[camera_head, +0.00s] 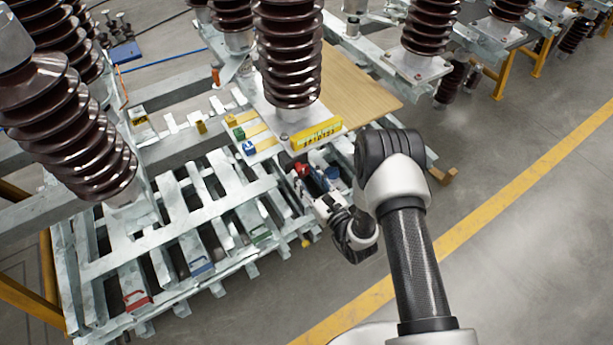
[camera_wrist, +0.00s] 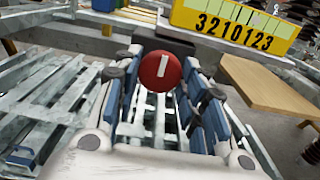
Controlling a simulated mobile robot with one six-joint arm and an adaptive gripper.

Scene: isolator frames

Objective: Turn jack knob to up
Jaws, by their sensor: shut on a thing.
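The jack knob is a round red knob with a white bar mark, seen face-on in the wrist view (camera_wrist: 160,71). The white bar stands nearly upright. In the head view the red knob (camera_head: 302,170) shows small beside my gripper (camera_head: 313,180), below the yellow scale. In the wrist view my gripper (camera_wrist: 160,85) has its blue-padded fingers on the left and right sides of the knob, shut on it. The fingertips partly hide the knob's sides, and what lies behind it is hidden.
A yellow scale plate (camera_wrist: 236,22) with numbers sits just above and right of the knob. A wooden board (camera_head: 355,88) lies behind. Brown ribbed insulators (camera_head: 288,50) stand close by. Galvanised steel slats (camera_head: 165,235) spread to the left. Open floor (camera_head: 520,235) lies at right.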

